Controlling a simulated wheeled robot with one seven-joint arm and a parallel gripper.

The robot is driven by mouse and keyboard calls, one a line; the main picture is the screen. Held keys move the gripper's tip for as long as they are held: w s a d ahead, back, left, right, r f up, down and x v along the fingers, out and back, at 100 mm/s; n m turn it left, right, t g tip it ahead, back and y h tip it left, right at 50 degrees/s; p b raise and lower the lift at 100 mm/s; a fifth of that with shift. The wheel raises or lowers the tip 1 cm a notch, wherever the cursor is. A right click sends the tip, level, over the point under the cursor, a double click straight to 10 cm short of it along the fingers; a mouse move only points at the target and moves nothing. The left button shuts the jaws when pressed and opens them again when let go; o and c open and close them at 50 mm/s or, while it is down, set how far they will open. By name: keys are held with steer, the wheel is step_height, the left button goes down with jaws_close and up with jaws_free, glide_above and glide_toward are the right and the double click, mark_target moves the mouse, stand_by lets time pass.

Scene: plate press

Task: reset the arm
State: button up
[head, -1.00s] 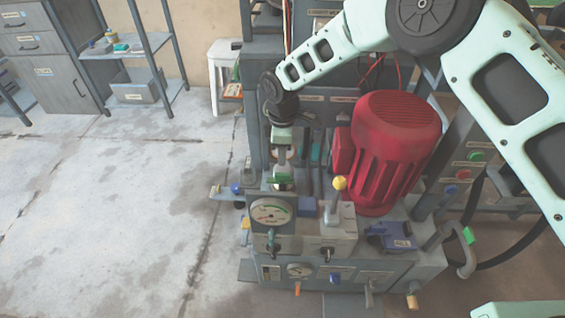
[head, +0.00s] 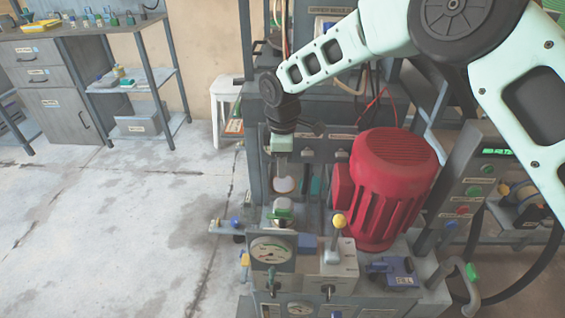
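My arm reaches in from the upper right, and its wrist hangs down over the left part of the press (head: 341,286). My gripper (head: 282,172) points downward in front of the press's lower mould area. Its fingers are small and partly lost against the machine, so I cannot tell whether they are open or shut. A pale round piece (head: 284,185) shows just below the gripper. A green-and-white part (head: 281,208) stands lower, above the gauge, apart from the gripper.
A large red motor (head: 393,180) stands right of my gripper. A dial gauge (head: 271,251) and a yellow-knobbed lever (head: 338,222) are at the front. A white stool (head: 226,90) and a shelf (head: 133,80) stand behind left. The floor at left is clear.

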steer(key=s+d+r+m, duration=0.2)
steer(key=s+d+r, duration=0.1)
steer(key=s+r, duration=0.4)
steer(key=s+d+r+m, duration=0.3)
steer(key=s+r, duration=0.2)
steer(key=s, duration=0.4)
steer(key=s+d+r+m, duration=0.1)
steer(key=s+d+m, duration=0.2)
steer(key=s+d, duration=0.45)
steer(key=s+d+m, duration=0.3)
steer(key=s+d, duration=0.2)
steer(key=s, duration=0.5)
step_height(320, 180, up, 18)
steer(key=p, duration=1.8)
steer(key=shift+w+a+r+y, duration=0.2)
steer(key=shift+a+y, duration=0.05)
steer(key=shift+y, duration=0.05)
